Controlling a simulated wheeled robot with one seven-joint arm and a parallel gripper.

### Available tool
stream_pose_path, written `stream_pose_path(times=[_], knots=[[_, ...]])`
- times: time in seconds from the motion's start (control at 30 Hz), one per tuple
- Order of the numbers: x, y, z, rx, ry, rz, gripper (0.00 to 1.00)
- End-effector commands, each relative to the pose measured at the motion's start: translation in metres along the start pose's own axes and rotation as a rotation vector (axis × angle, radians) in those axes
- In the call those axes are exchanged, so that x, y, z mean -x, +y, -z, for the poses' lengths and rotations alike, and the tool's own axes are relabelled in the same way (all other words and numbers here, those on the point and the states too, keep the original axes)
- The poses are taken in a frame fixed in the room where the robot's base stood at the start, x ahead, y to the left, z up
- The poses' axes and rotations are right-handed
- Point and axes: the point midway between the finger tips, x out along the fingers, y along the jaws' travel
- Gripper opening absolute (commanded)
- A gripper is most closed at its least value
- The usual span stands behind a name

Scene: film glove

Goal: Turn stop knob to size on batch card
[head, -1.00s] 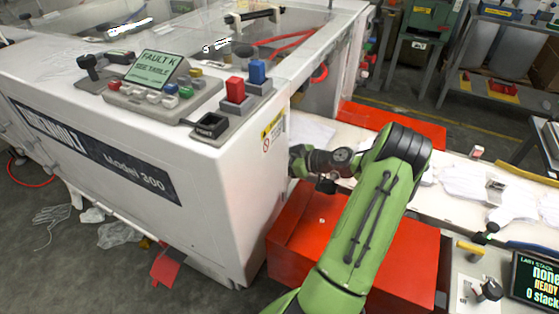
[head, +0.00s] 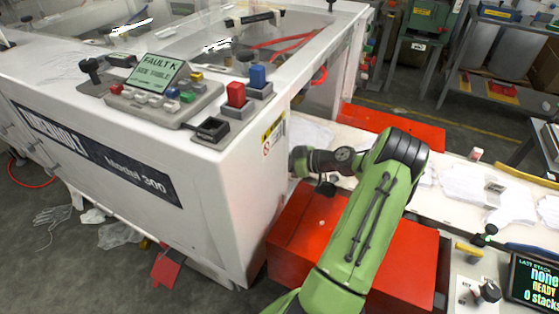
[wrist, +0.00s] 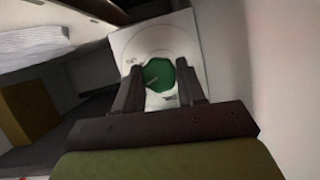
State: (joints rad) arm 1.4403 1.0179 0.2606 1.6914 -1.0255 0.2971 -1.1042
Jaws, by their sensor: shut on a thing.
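The stop knob (wrist: 158,75) is a green, many-sided knob on a round pale dial plate (wrist: 158,38) in the wrist view. A thin pointer line shows on its face. The marks around the dial are too small to read. My gripper (wrist: 160,88) has its two dark fingers on either side of the knob and is shut on it. In the head view my green arm reaches behind the right end of the white machine (head: 235,215), which hides the gripper and the knob. I cannot make out a batch card.
A control panel (head: 165,95) reading "FAULT K" sits on the machine top, beside red and blue buttons. A red box (head: 300,235) stands below my arm. A pale conveyor with white gloves (head: 485,190) runs to the right. In the wrist view a pale wall (wrist: 285,75) stands close on the right.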

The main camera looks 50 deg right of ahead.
Motion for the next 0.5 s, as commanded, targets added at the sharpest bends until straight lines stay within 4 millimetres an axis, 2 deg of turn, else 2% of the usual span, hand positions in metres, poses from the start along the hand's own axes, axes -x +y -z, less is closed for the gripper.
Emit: stream_pose_path(times=[0.5], knots=[[0.0003,0.0034,-0.0004,-0.438,0.001,0.183,0.09]])
